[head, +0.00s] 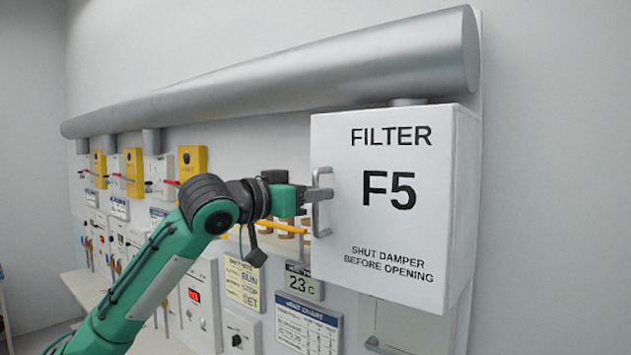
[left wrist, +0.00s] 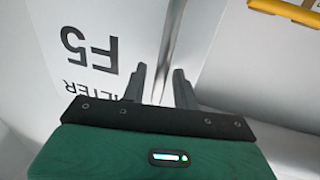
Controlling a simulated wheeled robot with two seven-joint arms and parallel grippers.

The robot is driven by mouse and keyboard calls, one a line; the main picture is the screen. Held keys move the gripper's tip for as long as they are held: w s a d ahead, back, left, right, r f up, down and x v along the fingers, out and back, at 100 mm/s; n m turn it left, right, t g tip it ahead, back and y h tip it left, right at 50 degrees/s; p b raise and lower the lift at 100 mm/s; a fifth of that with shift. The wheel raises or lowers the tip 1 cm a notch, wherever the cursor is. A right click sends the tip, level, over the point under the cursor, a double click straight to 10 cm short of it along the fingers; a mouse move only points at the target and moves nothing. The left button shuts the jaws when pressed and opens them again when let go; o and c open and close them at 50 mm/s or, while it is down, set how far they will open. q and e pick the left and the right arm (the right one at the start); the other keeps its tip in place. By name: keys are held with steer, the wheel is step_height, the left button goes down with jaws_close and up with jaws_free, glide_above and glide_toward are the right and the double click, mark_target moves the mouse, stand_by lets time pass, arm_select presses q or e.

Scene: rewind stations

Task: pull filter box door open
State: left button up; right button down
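The filter box (head: 440,270) is white, labelled "FILTER F5" and "SHUT DAMPER BEFORE OPENING", on the wall at the right of the head view. Its door (head: 376,235) lies flat against the box front, with no gap that I can see. A grey bar handle (head: 319,215) is at the door's left edge. My left gripper (head: 322,184) is at the upper part of this handle. In the left wrist view the fingers of my left gripper (left wrist: 162,82) stand apart, with a thin grey bar, seemingly the handle (left wrist: 168,55), between them. My right gripper is not in view.
A thick grey duct (head: 280,85) runs above the box. A yellow bar (head: 285,227) is behind my left gripper. Below are a temperature display (head: 304,282) and a chart (head: 307,325). Several similar stations with yellow boxes (head: 192,161) line the wall at left.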

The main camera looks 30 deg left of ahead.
arm_select(q)
steer(key=shift+w+d, duration=0.1)
steer(key=shift+w, duration=0.35)
jaws_close()
steer(key=shift+s+d, duration=0.1)
steer(key=shift+s, duration=0.05)
